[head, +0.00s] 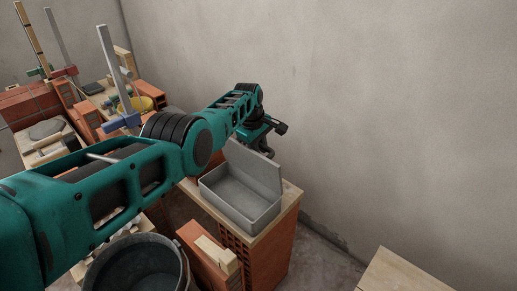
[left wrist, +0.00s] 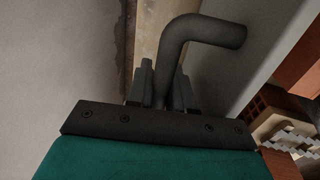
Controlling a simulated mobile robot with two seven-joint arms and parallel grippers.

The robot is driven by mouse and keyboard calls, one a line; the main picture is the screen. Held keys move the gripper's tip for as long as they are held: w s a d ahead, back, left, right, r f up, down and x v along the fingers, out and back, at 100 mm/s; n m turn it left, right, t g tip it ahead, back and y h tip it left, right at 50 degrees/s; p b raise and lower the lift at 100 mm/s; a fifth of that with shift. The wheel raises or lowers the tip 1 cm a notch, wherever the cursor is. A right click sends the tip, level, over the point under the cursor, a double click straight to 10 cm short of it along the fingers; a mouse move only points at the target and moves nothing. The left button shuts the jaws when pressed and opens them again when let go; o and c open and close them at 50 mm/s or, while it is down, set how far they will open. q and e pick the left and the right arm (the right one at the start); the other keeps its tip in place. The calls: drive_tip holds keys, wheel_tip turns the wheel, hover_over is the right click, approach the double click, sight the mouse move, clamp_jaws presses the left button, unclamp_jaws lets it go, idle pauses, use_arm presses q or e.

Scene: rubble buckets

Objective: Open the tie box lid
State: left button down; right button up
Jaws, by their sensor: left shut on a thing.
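The grey tie box (head: 262,215) sits on a wooden board on a brick stack, and its inside is visible and looks empty. Its grey lid (head: 258,168) stands up steeply along the box's far side, so the box is open. My left arm reaches over from the left, and my left gripper (head: 266,148) is behind the lid, partly hidden by it. In the left wrist view, my left gripper (left wrist: 166,88) is shut on a dark bent handle (left wrist: 205,30), which runs to the grey panel on the right. My right gripper is not in view.
A dark bucket (head: 140,262) stands at the front left, beside bricks with wood scraps (head: 218,252). Clamps (head: 118,75), bricks and a yellow item (head: 135,104) crowd the back left. A bare wall is behind the box. A wooden board (head: 400,275) is at the lower right.

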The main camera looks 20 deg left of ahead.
use_arm(q)
drive_tip(key=shift+s+f, duration=0.1)
drive_tip(key=shift+f, duration=0.05)
drive_tip(key=c, duration=1.4)
unclamp_jaws()
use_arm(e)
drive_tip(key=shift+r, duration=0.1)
use_arm(q)
drive_tip(key=shift+r+p, duration=0.75)
drive_tip(key=shift+p, duration=0.1)
drive_tip(key=shift+p+v, duration=3.8)
drive_tip(key=shift+v, duration=1.9)
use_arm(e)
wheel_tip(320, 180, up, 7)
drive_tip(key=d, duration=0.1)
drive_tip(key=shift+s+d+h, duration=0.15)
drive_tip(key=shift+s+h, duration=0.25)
use_arm(q)
drive_tip(key=shift+s+f, duration=0.1)
drive_tip(key=shift+s, duration=0.1)
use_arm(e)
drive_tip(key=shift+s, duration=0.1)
